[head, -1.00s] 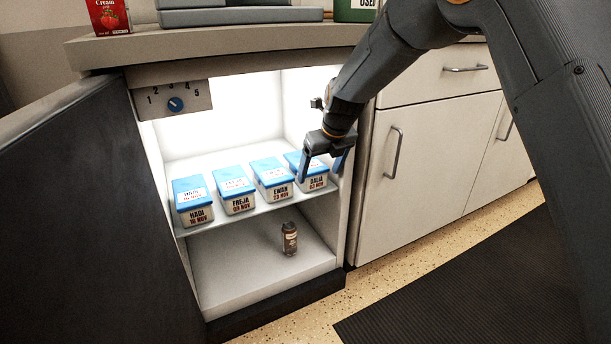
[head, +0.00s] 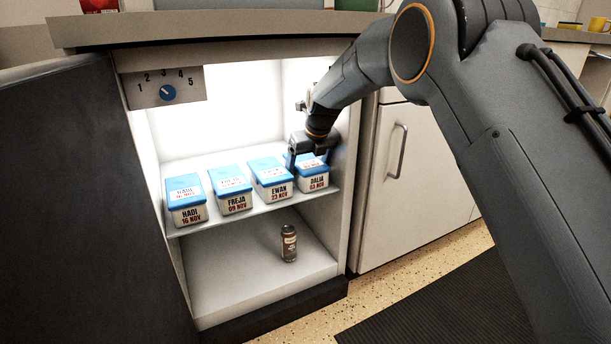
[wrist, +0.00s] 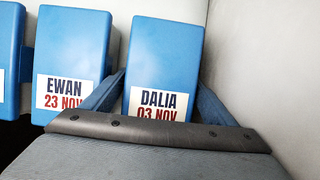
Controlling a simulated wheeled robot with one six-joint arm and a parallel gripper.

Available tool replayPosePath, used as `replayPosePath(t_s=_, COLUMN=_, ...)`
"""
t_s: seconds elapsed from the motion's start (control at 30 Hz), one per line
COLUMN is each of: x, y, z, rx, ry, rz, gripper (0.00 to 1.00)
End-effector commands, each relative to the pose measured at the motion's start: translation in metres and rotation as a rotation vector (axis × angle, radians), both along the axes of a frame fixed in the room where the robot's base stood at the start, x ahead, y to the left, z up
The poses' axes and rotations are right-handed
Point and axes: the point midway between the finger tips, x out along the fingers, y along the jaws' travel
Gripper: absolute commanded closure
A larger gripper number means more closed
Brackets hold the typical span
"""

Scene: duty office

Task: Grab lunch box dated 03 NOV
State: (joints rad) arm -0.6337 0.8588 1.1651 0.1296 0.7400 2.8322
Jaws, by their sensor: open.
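The lunch box labelled DALIA 03 NOV (head: 317,183) has a blue lid and a white body. It stands at the right end of the upper shelf in the open fridge. My gripper (head: 310,160) is open over this box, one finger on each side of it. In the wrist view the DALIA box (wrist: 165,60) lies between the two spread fingers; the left finger is in the narrow gap beside the EWAN box (wrist: 72,50). The fingertips are partly hidden, and I cannot tell whether they touch the box.
The EWAN 23 NOV, FREJA 09 NOV (head: 232,200) and HADI 16 NOV (head: 188,212) boxes stand leftward in the row. The fridge's right wall is close to my gripper. A small dark jar (head: 289,243) stands on the fridge floor. The open door (head: 80,200) is at left.

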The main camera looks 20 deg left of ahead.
Motion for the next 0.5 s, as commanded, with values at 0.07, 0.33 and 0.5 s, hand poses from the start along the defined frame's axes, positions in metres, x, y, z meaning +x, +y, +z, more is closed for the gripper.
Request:
replayPosePath(t_s=0.07, x=0.0014, y=0.0017, z=-0.0037, rx=0.002, ry=-0.001, rz=0.0, gripper=0.2)
replayPosePath(t_s=0.33, x=0.0011, y=0.0015, z=-0.0026, rx=0.002, ry=-0.001, rz=0.0, gripper=0.35)
replayPosePath(t_s=0.5, x=0.0011, y=0.0012, z=-0.0027, rx=0.001, ry=-0.001, rz=0.0, gripper=0.63)
